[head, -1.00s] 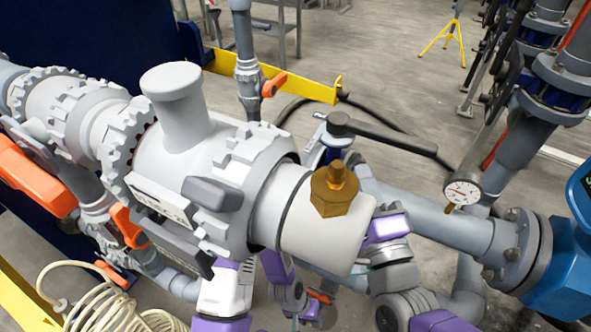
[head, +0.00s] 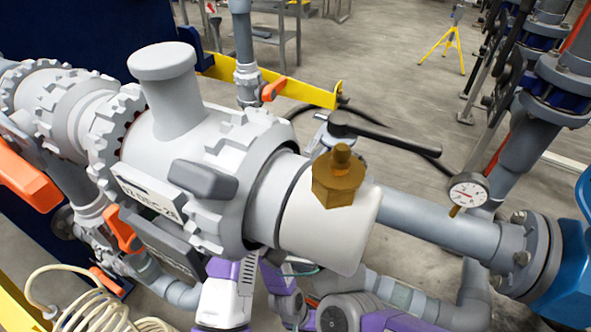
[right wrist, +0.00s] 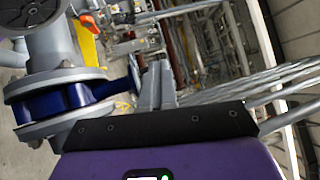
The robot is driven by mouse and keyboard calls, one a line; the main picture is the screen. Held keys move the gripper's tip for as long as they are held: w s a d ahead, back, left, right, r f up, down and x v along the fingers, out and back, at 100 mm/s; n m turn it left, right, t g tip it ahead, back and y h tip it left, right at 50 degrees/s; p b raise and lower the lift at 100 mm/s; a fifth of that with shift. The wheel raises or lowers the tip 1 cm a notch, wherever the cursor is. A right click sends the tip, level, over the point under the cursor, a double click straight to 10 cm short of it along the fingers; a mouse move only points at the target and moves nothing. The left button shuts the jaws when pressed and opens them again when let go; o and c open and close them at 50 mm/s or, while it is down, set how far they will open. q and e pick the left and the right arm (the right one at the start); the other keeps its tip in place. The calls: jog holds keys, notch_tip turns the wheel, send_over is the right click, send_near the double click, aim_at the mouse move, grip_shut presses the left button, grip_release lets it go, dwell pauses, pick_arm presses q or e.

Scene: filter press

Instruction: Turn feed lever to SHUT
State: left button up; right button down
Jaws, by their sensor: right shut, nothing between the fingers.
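A long black lever (head: 390,140), likely the feed lever, stands behind the grey press body in the head view. It runs from its hub (head: 340,122) rightward and slightly down, roughly along the line of the grey pipe below it. In the right wrist view my right gripper (right wrist: 158,84) is shut and empty, its fingers close together. A blue valve body (right wrist: 70,97) between grey flanges is left of the fingers there; I cannot tell whether it belongs to the black lever. In the head view the right gripper is hidden behind the grey body. My left gripper is not visible.
The grey press body (head: 200,150) with a brass fitting (head: 338,178) fills the middle. A pressure gauge (head: 467,192) stands on the grey pipe (head: 430,228). Orange levers (head: 273,89) sit nearby. A coiled hose (head: 85,300) lies lower left.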

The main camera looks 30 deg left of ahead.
jog(key=shift+a, duration=1.95)
jog(key=c, duration=0.7)
grip_release()
jog(key=shift+s, duration=0.15)
jog(key=v, duration=0.9)
